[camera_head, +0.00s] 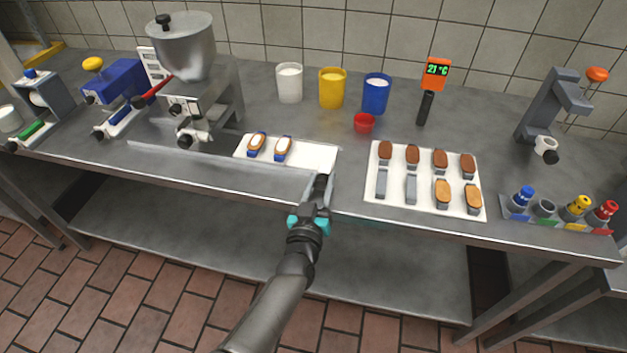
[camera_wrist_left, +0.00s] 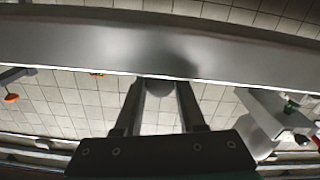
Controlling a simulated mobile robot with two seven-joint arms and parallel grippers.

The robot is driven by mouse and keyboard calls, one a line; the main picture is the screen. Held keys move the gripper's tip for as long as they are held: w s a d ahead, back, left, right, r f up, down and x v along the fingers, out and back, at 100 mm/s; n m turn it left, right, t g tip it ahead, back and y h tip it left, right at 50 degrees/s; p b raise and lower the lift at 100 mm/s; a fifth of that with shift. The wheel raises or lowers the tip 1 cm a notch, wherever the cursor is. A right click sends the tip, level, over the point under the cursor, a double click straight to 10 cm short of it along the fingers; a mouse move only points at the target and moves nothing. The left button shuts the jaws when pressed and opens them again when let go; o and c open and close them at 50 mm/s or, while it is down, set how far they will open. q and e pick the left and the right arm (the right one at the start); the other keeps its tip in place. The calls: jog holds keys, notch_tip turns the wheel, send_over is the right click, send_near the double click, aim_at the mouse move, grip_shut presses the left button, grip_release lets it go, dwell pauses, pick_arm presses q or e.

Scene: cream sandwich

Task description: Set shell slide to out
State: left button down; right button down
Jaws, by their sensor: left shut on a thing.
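Candidates stand at the far left: a blue unit (camera_head: 124,80) with a yellow knob (camera_head: 92,64), and a grey unit (camera_head: 55,98) with a green handle (camera_head: 30,131). Both are well away from my gripper. My right gripper is not in view.
A hopper machine (camera_head: 182,45) with a red lever stands left of centre. A white tray (camera_head: 428,180) with brown and grey pieces lies right. A grey stand (camera_head: 550,105) is far right.

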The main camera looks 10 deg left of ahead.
pick_arm(q)
jog(key=shift+d, duration=0.4)
jog(key=c, duration=0.9)
grip_release()
jog(key=shift+d, duration=0.1)
jog(key=o, duration=0.4)
jog(key=shift+s, duration=0.1)
jog(key=shift+s, duration=0.2)
jog(key=s+p, duration=0.2)
jog(key=s, duration=1.2)
jog(key=shift+s+a, duration=0.3)
jog(key=shift+s, duration=0.05)
